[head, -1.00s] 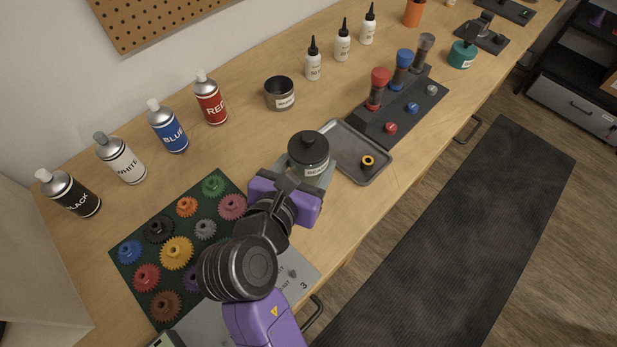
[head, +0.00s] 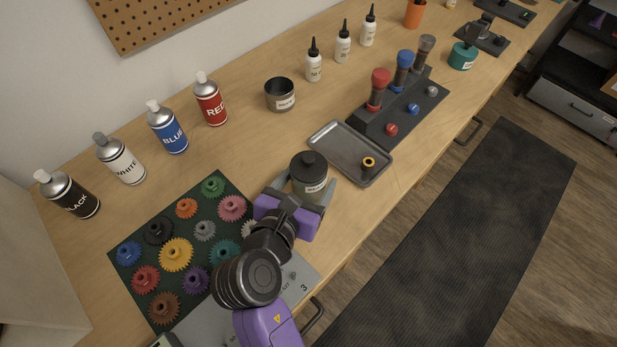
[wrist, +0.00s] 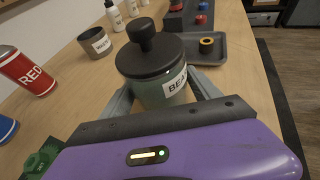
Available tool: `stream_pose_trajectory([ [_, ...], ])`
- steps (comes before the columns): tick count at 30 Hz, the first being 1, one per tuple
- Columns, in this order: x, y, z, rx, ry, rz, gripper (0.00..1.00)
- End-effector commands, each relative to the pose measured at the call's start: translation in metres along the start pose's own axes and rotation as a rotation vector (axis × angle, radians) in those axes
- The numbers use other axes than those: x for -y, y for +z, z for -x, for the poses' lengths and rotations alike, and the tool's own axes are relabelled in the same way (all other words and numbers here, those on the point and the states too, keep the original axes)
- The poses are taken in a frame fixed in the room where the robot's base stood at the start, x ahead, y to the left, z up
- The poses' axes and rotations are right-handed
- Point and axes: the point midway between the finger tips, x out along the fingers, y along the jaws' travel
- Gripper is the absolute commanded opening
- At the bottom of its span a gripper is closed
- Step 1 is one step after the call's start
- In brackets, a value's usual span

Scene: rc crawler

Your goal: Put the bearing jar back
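The bearing jar (head: 309,180) is grey-green glass with a dark knobbed lid and a white label, partly readable. It is upright between the fingers of my purple gripper (head: 303,186). In the wrist view the jar (wrist: 152,88) stands between the two grey fingers, one along each side, and my gripper (wrist: 160,100) appears shut on it. The jar is over the bench top, just left of and in front of the grey tray. I cannot tell whether its base touches the wood.
The tray (head: 335,137) holds a small black-and-yellow ring (head: 369,162). An open dark tin (head: 280,94) stands behind. A green gear mat (head: 130,240) lies at the left, spray cans behind it. A block with coloured knobs (head: 382,135) sits beyond the tray. Bare wood lies between tin and jar.

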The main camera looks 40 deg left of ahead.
Motion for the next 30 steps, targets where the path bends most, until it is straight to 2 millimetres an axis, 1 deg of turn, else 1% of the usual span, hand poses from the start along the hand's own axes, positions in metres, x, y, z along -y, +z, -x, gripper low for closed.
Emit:
stream_pose_trajectory([
  [11,0.0,0.001,0.001,0.0,0.001,-0.001,0.82],
  [14,-0.001,0.002,0.006,-0.001,0.001,0.0,0.82],
  [17,-0.001,0.003,0.02,0.001,0.002,0.0,0.82],
  [24,-0.001,0.003,0.07,0.0,0.004,0.0,0.82],
  [30,-0.001,0.003,0.104,0.0,0.002,0.0,0.82],
])
